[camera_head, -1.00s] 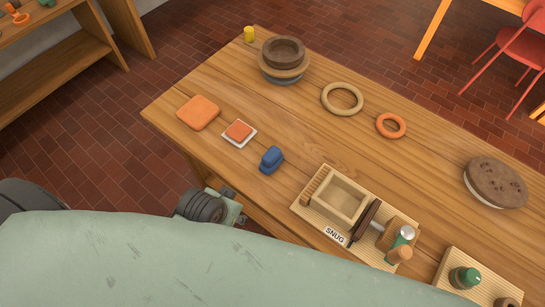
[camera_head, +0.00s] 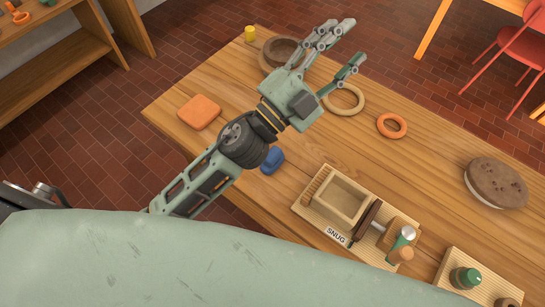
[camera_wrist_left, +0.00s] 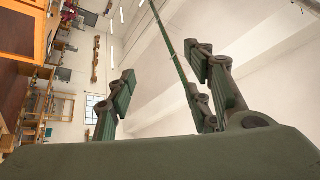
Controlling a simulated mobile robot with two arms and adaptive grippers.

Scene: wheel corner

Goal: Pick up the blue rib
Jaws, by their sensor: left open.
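The blue rib (camera_head: 272,161) is a small blue block on the wooden table (camera_head: 430,190), partly hidden behind my left forearm in the head view. My left gripper (camera_head: 345,43) is raised above the table, beyond the rib, with its fingers spread and empty. In the left wrist view the open fingers (camera_wrist_left: 165,100) point toward the walls and ceiling of the room, and the rib is not seen there. My right gripper is not in view.
An orange square (camera_head: 199,112) lies left of my arm. A stack of brown bowls (camera_head: 276,54) is partly hidden behind my gripper.

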